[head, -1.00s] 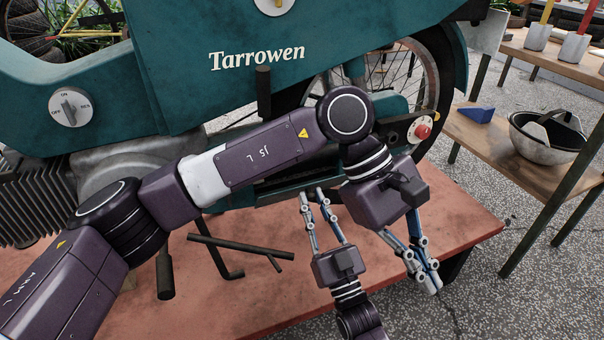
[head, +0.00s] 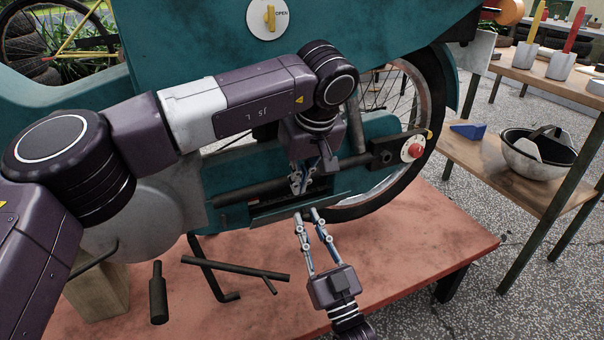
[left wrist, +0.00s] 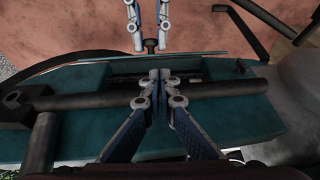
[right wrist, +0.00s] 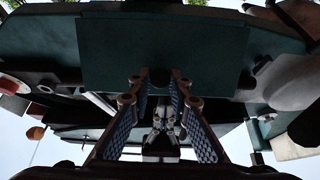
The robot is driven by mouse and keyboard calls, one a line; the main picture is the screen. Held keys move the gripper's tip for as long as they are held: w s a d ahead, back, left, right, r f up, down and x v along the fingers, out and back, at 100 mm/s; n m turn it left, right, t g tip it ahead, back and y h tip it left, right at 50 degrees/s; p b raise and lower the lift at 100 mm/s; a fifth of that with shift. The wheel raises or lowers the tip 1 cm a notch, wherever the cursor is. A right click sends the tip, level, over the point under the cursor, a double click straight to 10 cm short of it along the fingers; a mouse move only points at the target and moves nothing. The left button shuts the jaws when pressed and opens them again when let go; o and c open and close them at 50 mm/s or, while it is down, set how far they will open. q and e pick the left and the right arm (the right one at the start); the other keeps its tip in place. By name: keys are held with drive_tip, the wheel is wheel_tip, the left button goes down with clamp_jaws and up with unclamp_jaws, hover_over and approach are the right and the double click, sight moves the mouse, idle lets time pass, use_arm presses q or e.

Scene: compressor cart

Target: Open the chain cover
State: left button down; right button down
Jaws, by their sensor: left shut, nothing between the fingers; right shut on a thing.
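The chain cover is a teal flap (head: 318,206) on the long teal housing (head: 237,183) low on the machine. In the head view it is seen nearly edge-on, tilted outward, with a dark gap behind it. In the right wrist view its teal face (right wrist: 170,38) carries a small black knob (right wrist: 160,78). My right gripper (head: 310,213) is shut on the knob, in front of the flap. My left gripper (head: 299,190) is shut and empty, its tips (left wrist: 160,75) pointing down over the dark opening behind the flap. Whether the tips touch the flap cannot be told.
A dark bar (left wrist: 215,90) runs along the housing, close to my left fingers. A red button (head: 416,150) and a wheel are to the right. Loose dark rods (head: 235,268) lie on the red bench (head: 400,235). A shelf with a bowl (head: 535,155) stands at the right.

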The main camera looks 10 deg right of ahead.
use_arm(q)
drive_tip(key=shift+x, duration=2.35)
use_arm(e)
drive_tip(key=shift+f, duration=0.35)
use_arm(q)
drive_tip(key=shift+s+d+f, duration=0.35)
drive_tip(key=shift+s+f, duration=0.2)
drive_tip(key=shift+s, duration=0.2)
use_arm(e)
drive_tip(key=shift+r, duration=0.1)
drive_tip(key=c, duration=1.8)
unclamp_jaws()
drive_tip(key=shift+w+r, duration=0.1)
drive_tip(key=shift+r, duration=0.2)
